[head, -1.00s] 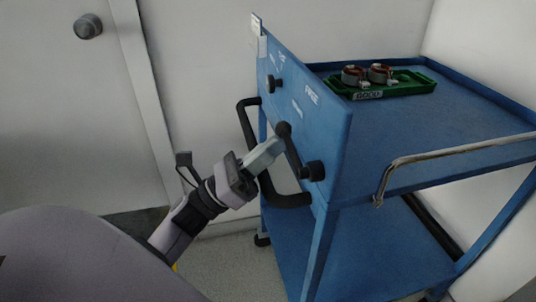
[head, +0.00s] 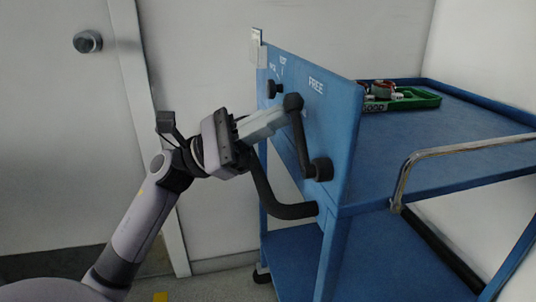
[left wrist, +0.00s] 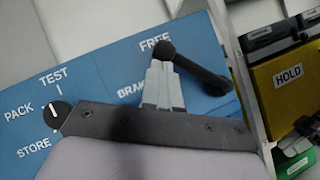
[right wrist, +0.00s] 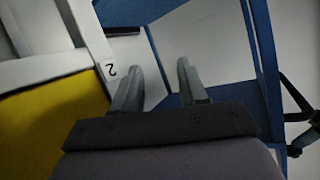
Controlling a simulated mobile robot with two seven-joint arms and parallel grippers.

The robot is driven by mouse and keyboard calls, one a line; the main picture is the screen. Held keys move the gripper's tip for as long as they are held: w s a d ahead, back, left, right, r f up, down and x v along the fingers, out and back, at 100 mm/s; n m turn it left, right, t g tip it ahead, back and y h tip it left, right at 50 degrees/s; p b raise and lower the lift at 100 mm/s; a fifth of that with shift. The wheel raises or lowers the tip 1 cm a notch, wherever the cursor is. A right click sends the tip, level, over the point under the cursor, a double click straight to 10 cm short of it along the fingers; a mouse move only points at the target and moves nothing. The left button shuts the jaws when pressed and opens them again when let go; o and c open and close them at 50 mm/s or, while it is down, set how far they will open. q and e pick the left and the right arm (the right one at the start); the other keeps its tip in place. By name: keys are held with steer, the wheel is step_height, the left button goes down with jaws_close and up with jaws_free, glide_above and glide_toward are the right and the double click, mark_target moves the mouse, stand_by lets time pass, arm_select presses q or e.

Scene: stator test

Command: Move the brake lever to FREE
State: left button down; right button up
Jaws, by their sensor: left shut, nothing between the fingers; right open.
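The black brake lever (head: 299,135) is on the blue panel (head: 345,120) at the cart's end. In the head view it stands steeply, its knob up and its pivot low. The FREE label (head: 316,86) is just above and right of the knob. In the left wrist view the lever (left wrist: 200,70) has its knob beside the FREE label (left wrist: 154,41); BRAKE lettering is partly hidden. My left gripper (head: 284,116) is shut and empty, its fingertips against or very close to the lever near the knob. My right gripper (right wrist: 158,78) is open and empty, away from the lever.
A selector knob (left wrist: 53,112) marked PACK, TEST and STORE is left of the lever. A black cart handle (head: 285,209) curves below my left gripper. A green tray (head: 430,101) stands on the cart top. A yellow HOLD box (left wrist: 285,85) is at right in the left wrist view.

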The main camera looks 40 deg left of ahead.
arm_select(q)
steer(key=m+g+b, duration=0.1)
steer(key=m, duration=0.1)
steer(key=d+r+m+g+b, duration=0.1)
steer(key=s+r+m+g+b, duration=0.1)
steer(key=m+g, duration=0.1)
steer(key=shift+d+m, duration=0.15)
steer(key=shift+m, duration=0.15)
steer(key=shift+s+d+r+m+g+y+b, duration=0.3)
steer(key=shift+d+r+m+g+b, duration=0.15)
steer(key=shift+m, duration=0.4)
steer(key=shift+s+d+r+m+g+y+b, duration=0.35)
steer(key=shift+m+g, duration=0.2)
steer(key=shift+m, duration=0.25)
steer(key=shift+s+d+r+m+g+y+b, duration=0.3)
steer(key=shift+r+m+g+b, duration=0.15)
steer(key=shift+m, duration=0.4)
arm_select(e)
steer(key=shift+w+a+f+t+y, duration=0.15)
steer(key=shift+a+f+t+y, duration=0.25)
steer(key=shift+f+t+y, duration=0.15)
steer(key=shift+r, duration=0.15)
arm_select(q)
steer(key=shift+s+f, duration=0.1)
